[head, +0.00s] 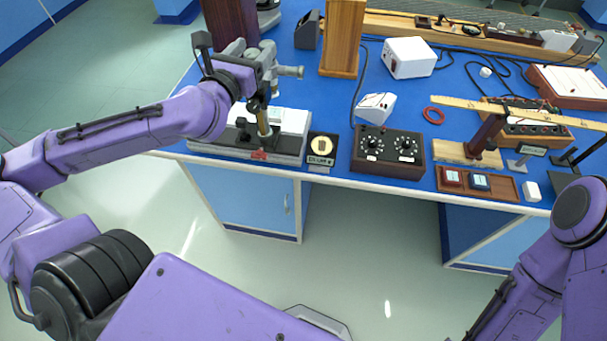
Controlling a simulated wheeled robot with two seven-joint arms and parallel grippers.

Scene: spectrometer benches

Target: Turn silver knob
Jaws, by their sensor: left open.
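A black control box (388,152) with two round dials stands near the front edge of the bench; the dials have pale, silvery centres. I cannot tell for sure which knob is the silver one. My left gripper (283,79) is open, above a grey and white instrument (288,123) with an upright brass-coloured tube (263,122). It is left of the control box and apart from it. The wrist hides part of the instrument. My right arm shows at the lower right, but its gripper is outside the picture.
A black plate with a round yellowish disc (321,147) lies between instrument and control box. A wooden post (343,40) stands behind. A wooden stand (470,152), a tray with two small blocks (478,183) and a red ring (433,115) lie to the right.

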